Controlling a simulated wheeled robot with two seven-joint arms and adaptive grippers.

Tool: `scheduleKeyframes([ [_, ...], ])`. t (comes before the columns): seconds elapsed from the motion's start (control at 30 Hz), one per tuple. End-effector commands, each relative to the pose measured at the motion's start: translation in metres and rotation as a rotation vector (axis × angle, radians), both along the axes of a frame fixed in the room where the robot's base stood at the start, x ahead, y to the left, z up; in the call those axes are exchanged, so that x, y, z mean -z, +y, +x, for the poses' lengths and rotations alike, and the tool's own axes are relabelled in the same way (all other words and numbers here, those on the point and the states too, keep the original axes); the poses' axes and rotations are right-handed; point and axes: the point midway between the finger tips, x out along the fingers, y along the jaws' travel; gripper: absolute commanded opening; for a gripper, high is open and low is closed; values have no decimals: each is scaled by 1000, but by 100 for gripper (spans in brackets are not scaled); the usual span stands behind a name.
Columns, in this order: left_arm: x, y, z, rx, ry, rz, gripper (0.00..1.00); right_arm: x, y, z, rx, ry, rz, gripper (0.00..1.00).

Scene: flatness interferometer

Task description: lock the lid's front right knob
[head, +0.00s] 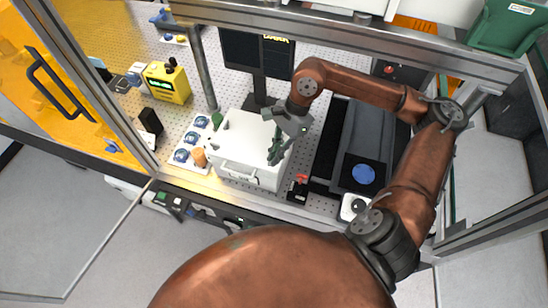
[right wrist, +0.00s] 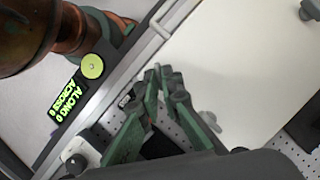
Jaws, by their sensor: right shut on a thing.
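The white box with its pale lid (head: 240,138) stands on the perforated table in the head view. The lid's white top (right wrist: 235,55) fills the upper right of the right wrist view. My right gripper (head: 275,155) is at the lid's front right corner, with its green fingers (right wrist: 155,105) pointing down. The fingers are shut at the front right knob, which they hide, so its turn cannot be told. A dark grey knob (right wrist: 308,10) shows at another lid corner. My left gripper is not in view.
Left of the box is a white tray (head: 183,167) with blue round parts, beside an orange cylinder (head: 199,157) and a green one (head: 217,120). A monitor (head: 257,52) stands behind. Right are a red-topped part (head: 301,178) and a blue disc (head: 363,174). A metal frame surrounds the table.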

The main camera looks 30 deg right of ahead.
Motion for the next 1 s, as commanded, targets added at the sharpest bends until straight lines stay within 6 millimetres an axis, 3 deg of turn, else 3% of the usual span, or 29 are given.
scheduleKeyframes([
  [0.5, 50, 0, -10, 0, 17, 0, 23, 4, -1, -4, 490, -3, -5, 0],
  [1.0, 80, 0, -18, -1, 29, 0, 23, 1, 2, -7, 851, -2, -3, 0],
])
